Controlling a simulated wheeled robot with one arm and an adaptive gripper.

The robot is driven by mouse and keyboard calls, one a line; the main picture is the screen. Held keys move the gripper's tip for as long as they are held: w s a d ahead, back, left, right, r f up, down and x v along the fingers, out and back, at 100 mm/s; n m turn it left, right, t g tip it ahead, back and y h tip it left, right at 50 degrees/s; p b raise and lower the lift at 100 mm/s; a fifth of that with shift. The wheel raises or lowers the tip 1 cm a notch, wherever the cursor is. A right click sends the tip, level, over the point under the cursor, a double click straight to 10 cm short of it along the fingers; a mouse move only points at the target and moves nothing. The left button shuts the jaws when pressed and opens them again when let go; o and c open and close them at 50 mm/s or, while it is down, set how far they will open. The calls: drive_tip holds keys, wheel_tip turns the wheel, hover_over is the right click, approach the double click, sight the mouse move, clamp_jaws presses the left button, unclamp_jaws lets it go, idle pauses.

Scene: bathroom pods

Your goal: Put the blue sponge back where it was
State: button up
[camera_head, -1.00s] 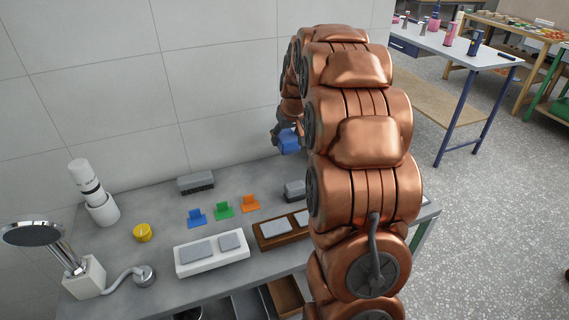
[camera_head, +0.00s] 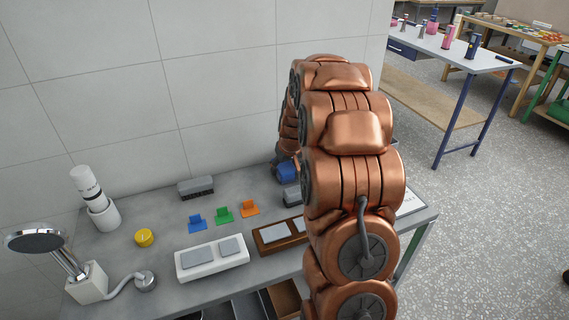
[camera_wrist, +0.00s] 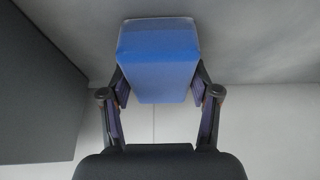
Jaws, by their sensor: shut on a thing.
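The blue sponge (camera_head: 287,173) is a small blue block with a lighter face. In the wrist view the sponge (camera_wrist: 158,60) sits between the two fingers of my gripper (camera_wrist: 158,88), which is shut on its sides. In the head view my gripper (camera_head: 281,160) is partly hidden behind my copper arm, low over the back right of the grey counter (camera_head: 160,215). The sponge is just behind a grey block (camera_head: 292,196). I cannot tell whether it touches the counter.
Blue (camera_head: 197,223), green (camera_head: 223,213) and orange (camera_head: 249,208) holders stand mid-counter. A dark-bristled brush (camera_head: 196,187) lies by the wall. A white tray (camera_head: 212,268) and a brown tray (camera_head: 265,246) are in front. A yellow round item (camera_head: 144,238) and shower head (camera_head: 34,238) are left.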

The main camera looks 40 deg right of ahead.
drive_tip(key=shift+f, duration=0.15)
drive_tip(key=o, duration=1)
drive_tip(key=b+v, duration=0.2)
drive_tip(key=v, duration=1)
drive_tip(key=s+a+g, duration=0.1)
drive_tip(key=s+a, duration=0.4)
drive_tip(key=a, duration=0.1)
drive_tip(key=s+a+n+g+y, duration=0.1)
drive_tip(key=s+a, duration=0.3)
drive_tip(key=a, duration=0.2)
drive_tip(key=s+a, duration=0.5)
drive_tip(key=a, duration=0.2)
drive_tip(key=shift+s+a+f+n+g+y, duration=0.1)
drive_tip(key=shift+s+f+n+g+y, duration=0.05)
drive_tip(key=shift+s+n+g+y, duration=0.2)
drive_tip(key=s+a+f+g, duration=0.1)
drive_tip(key=s+a, duration=0.1)
drive_tip(key=s, duration=0.4)
drive_tip(key=s+a+f+g, duration=0.1)
drive_tip(key=s+a, duration=0.2)
drive_tip(key=s, duration=0.4)
drive_tip(key=s+a+f+n+g, duration=0.1)
drive_tip(key=s+a, duration=0.1)
drive_tip(key=s, duration=0.4)
drive_tip(key=shift+s+a, duration=0.25)
drive_tip(key=shift+s, duration=0.05)
